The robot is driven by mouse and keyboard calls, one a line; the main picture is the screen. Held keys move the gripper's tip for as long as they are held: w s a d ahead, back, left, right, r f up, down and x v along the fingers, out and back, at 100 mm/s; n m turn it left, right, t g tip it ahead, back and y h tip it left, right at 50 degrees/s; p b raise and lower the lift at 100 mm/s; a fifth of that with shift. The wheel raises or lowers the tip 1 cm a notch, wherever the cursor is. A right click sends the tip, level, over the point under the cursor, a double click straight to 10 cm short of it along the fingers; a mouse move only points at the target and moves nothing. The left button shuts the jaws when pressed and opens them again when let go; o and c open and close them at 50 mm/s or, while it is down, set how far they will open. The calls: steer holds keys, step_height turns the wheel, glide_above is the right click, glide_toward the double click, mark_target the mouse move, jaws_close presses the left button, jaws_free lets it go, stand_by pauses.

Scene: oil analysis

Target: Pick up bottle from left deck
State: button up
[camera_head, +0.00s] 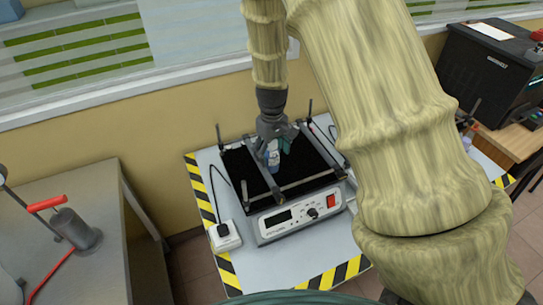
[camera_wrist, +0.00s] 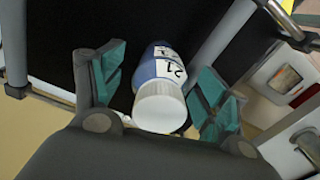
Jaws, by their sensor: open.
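A small bottle with a white cap and a blue and white label reading "21" shows in the wrist view (camera_wrist: 160,95). In the head view the bottle (camera_head: 273,158) stands on the black top of the shaker deck (camera_head: 245,172). My gripper (camera_head: 274,150) is open and reaches down over the bottle. In the wrist view the gripper's green-padded fingers (camera_wrist: 158,95) lie on either side of the bottle, with a gap beside each.
Metal rails and posts frame the deck. Its front panel (camera_head: 297,218) has a display, knob and red switch. A white power socket (camera_head: 225,237) sits at the left. The table has black and yellow striped edges. A grey bench (camera_head: 85,185) is at the left. A black machine (camera_head: 490,75) stands at the right.

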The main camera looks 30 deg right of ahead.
steer(key=shift+c, duration=0.2)
steer(key=c, duration=1.2)
